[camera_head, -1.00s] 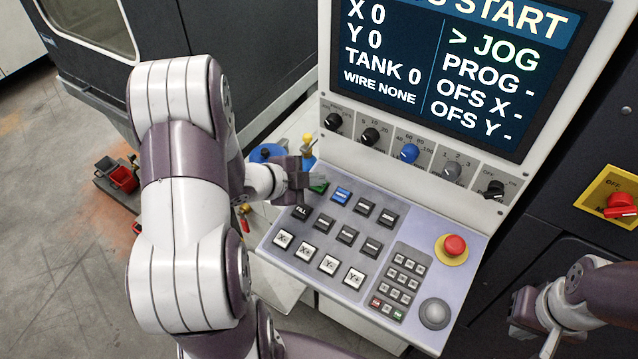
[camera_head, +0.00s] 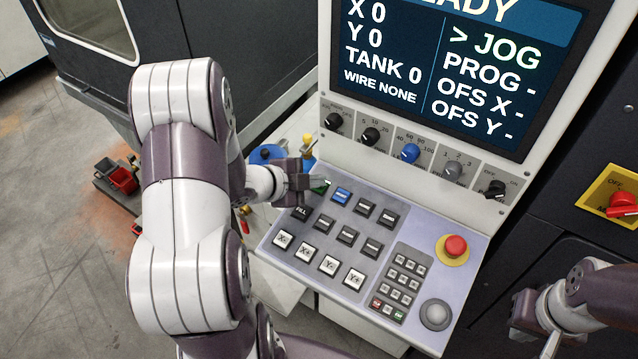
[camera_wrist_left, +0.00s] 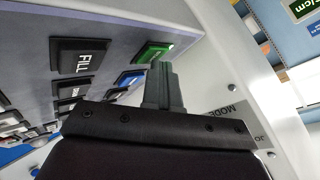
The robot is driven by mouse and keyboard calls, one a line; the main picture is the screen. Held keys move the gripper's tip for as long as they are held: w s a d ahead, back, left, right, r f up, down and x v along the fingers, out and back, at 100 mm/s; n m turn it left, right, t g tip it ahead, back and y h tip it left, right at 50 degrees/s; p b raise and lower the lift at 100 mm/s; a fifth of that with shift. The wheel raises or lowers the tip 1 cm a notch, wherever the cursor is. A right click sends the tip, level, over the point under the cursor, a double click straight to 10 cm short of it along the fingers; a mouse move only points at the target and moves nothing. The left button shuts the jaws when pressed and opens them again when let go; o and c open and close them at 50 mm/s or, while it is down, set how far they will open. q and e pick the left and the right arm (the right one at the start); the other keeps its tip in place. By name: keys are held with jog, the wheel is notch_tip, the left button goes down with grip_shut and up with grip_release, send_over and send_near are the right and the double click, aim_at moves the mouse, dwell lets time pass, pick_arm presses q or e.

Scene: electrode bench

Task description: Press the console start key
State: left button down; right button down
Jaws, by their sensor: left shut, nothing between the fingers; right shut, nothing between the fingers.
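The console (camera_head: 455,283) is a sloped grey panel with a key block. The green key (camera_wrist_left: 153,53), likely the start key, is at the panel's upper left corner; in the head view only a sliver (camera_head: 320,189) shows beside my fingers. My left gripper (camera_head: 318,183) is shut and empty, its fingertips at this key. In the wrist view the fingertips (camera_wrist_left: 161,70) overlap the key's near edge; I cannot tell whether they touch it. My right gripper (camera_head: 550,344) is shut and empty at the lower right, partly cut off by the frame, away from the keys.
The screen (camera_head: 450,70) above shows a header ending in "ADY". Dials (camera_head: 409,153) line the strip below it. A blue key (camera_head: 341,196) and the FILL key (camera_head: 301,212) neighbour the green key. A red mushroom button (camera_head: 455,246) and a red switch (camera_head: 622,203) are at right.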

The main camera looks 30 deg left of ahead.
pick_arm(q)
jog(key=shift+r, duration=0.1)
jog(key=shift+s+r+p, duration=0.15)
jog(key=shift+r+p, duration=0.5)
jog(key=shift+p, duration=0.1)
jog(key=r+p, duration=0.2)
jog(key=s+r+p, duration=0.1)
jog(key=r+p, duration=0.1)
jog(key=r, duration=0.1)
jog(key=shift+p, duration=0.3)
dwell(0.5)
